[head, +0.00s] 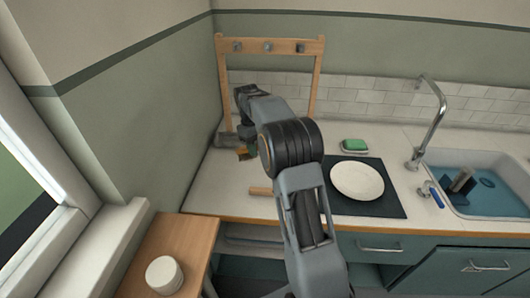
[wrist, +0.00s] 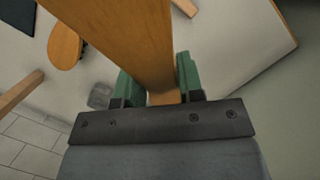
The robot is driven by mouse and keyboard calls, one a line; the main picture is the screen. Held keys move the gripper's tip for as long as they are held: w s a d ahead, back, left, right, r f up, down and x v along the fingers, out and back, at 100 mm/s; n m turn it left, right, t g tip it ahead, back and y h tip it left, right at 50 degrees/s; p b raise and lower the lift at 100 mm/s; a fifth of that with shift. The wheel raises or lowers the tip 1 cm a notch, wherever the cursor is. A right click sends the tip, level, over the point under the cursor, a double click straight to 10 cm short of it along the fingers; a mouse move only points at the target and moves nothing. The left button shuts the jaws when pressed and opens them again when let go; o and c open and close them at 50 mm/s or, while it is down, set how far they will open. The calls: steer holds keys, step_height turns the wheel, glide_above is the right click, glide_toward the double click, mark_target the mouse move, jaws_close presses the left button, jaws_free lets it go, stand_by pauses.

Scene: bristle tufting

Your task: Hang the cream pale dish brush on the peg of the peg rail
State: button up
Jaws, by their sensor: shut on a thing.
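My gripper (wrist: 158,85) has green fingertips and is shut on a wooden handle (wrist: 115,30), which I take for the dish brush. The handle runs up out of the top of the wrist view; no bristles or cream part show. In the head view my arm covers most of the gripper, and a small brown and green patch at the gripper (head: 247,153) shows low over the counter's left end. The wooden peg rail (head: 285,40) stands at the back left, with a middle peg (head: 267,47) between two others, all bare. One rail post (wrist: 20,92) shows in the wrist view.
The sink and tap (head: 440,125) are right. A wall closes the left side.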

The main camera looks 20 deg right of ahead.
steer(key=w+r+n+h, duration=0.1)
steer(key=w+n, duration=0.1)
steer(key=n, duration=0.2)
steer(key=w+a+n+t+h+p, duration=0.1)
steer(key=w+n+h, duration=0.1)
steer(key=n, duration=0.2)
steer(key=w+r+n+h, duration=0.1)
steer(key=w+n, duration=0.1)
steer(key=n, duration=0.2)
steer(key=shift+w+a+r+t+h+p, duration=0.2)
steer(key=shift+w+r+t+h+p, duration=0.1)
steer(key=shift+w+p, duration=0.05)
steer(key=w+a+r+n+t+y, duration=0.2)
steer(key=w+r+n+t, duration=0.2)
steer(key=n+t, duration=0.7)
steer(key=w+n, duration=0.2)
steer(key=n, duration=0.4)
steer(key=shift+w+r+n+t+y, duration=0.15)
steer(key=shift+r+n+t+y, duration=0.05)
steer(key=shift+n+t+y, duration=0.1)
steer(key=shift+w+p, duration=0.1)
steer(key=shift+p, duration=0.2)
steer(key=w+d+f+p, duration=0.1)
steer(key=w+d+p, duration=0.4)
steer(key=w+p, duration=0.3)
steer(key=shift+w+f+p, duration=0.35)
steer(key=shift+p, duration=0.05)
steer(key=shift+w, duration=0.1)
